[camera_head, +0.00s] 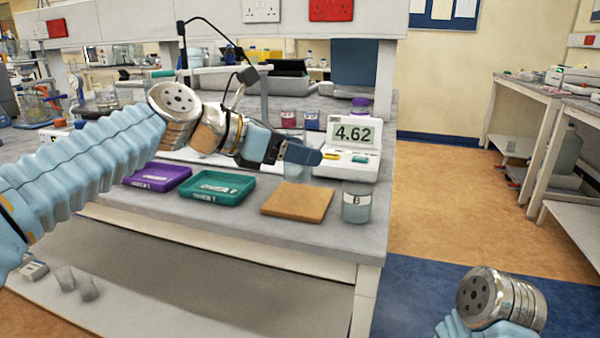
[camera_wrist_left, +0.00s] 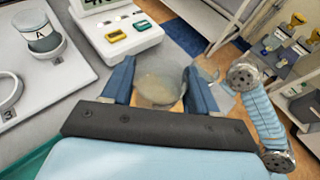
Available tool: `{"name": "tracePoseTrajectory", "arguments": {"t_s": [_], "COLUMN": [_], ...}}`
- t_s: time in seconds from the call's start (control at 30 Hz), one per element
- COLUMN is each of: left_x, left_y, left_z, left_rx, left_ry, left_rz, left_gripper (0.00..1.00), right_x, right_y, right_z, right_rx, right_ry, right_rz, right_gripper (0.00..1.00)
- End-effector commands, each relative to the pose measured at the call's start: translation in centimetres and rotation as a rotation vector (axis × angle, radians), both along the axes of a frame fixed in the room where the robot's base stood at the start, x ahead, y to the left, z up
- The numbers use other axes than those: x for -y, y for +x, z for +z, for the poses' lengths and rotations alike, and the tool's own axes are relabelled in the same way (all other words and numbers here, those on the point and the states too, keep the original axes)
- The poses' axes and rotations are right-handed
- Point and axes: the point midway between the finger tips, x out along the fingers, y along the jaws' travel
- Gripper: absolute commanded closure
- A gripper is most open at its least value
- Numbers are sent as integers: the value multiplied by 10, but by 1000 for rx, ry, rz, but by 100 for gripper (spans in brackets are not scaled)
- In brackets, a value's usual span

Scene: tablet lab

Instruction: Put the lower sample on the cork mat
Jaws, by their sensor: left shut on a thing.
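My left gripper (camera_head: 305,155) is shut on a clear glass sample jar (camera_head: 297,171), which shows below the fingers in the head view. In the left wrist view the jar (camera_wrist_left: 158,90) sits between the two blue fingers; I cannot read a label on it. The cork mat (camera_head: 298,204) lies bare on the bench, below the held jar in the head view. A jar marked B (camera_head: 356,206) stands upright just right of the mat. A jar marked A (camera_wrist_left: 43,42) stands on a white board in the left wrist view. My right gripper is out of view.
A white balance (camera_head: 350,165) reading 4.62 stands behind the mat. A green tray (camera_head: 210,196) and a purple tray (camera_head: 157,184) lie left of the mat. The bench's front edge is close to the mat and jar B.

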Motion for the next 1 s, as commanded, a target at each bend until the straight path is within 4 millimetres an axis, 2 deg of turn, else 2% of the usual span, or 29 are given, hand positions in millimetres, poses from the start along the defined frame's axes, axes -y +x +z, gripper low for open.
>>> {"name": "tracePoseTrajectory", "arguments": {"t_s": [0.13, 0.3, 0.67, 0.7, 0.87, 1.0], "left_x": [5, 5, 5, 5, 5, 5], "left_y": [7, 7, 7, 7, 7, 7], "left_z": [-11, -40, -43, -43, -43, -43], "left_rx": [-1, -2, 0, 0, 0, 0], "left_ry": [0, 0, 0, 0, 0, 0], "left_rz": [0, 2, 1, 1, 1, 1], "left_gripper": [72, 72, 72, 38, 16, 16], "right_x": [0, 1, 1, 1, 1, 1], "right_y": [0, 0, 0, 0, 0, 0], "right_z": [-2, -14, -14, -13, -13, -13], "right_rx": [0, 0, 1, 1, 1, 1], "right_ry": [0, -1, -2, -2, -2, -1], "right_rz": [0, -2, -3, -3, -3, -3], "right_gripper": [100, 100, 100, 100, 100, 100]}}
